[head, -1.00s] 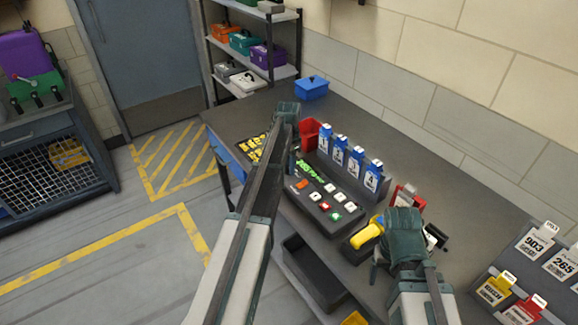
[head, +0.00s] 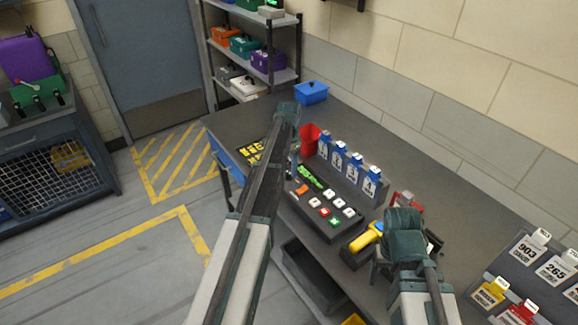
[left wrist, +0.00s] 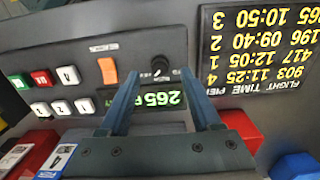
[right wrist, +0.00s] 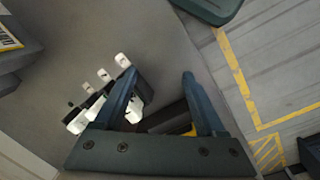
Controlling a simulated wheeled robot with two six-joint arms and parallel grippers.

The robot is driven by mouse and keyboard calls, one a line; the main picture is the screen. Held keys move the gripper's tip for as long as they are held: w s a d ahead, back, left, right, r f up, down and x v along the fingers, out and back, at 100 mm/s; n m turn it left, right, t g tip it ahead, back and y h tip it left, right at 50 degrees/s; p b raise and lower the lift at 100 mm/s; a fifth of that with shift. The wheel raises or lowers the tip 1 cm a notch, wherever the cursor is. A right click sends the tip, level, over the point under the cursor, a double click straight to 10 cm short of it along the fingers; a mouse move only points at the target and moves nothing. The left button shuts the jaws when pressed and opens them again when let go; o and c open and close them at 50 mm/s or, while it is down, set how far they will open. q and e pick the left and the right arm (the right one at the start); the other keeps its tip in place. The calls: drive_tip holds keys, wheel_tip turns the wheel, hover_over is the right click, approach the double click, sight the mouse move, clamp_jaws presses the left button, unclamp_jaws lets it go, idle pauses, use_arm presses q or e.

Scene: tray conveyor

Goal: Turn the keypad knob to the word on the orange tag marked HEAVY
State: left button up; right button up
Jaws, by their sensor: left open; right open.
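The keypad console (head: 318,222) stands on the bench with a green display, a row of buttons and an orange switch. In the head view my left arm hides the knob. My right gripper (right wrist: 159,75) is open and empty above the bench. I cannot make out an orange tag marked HEAVY.
A yellow-handled device (head: 367,238) lies near my right gripper. A rack of white, yellow and red tags (head: 525,275) is at right.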

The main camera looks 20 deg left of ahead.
sight(290, 174)
use_arm(q)
wheel_tip(290, 174, up, 11)
drive_tip(key=p, duration=0.9)
drive_tip(key=shift+p, duration=0.4)
drive_tip(key=shift+f, duration=0.1)
drive_tip(key=s+d+f+n+y+b, duration=0.1)
drive_tip(key=s+d+f+n+b, duration=0.1)
drive_tip(key=s+d, duration=2.6)
drive_tip(key=shift+s+f+b, duration=0.25)
drive_tip(key=shift+f+b, duration=0.2)
drive_tip(key=shift+b, duration=0.1)
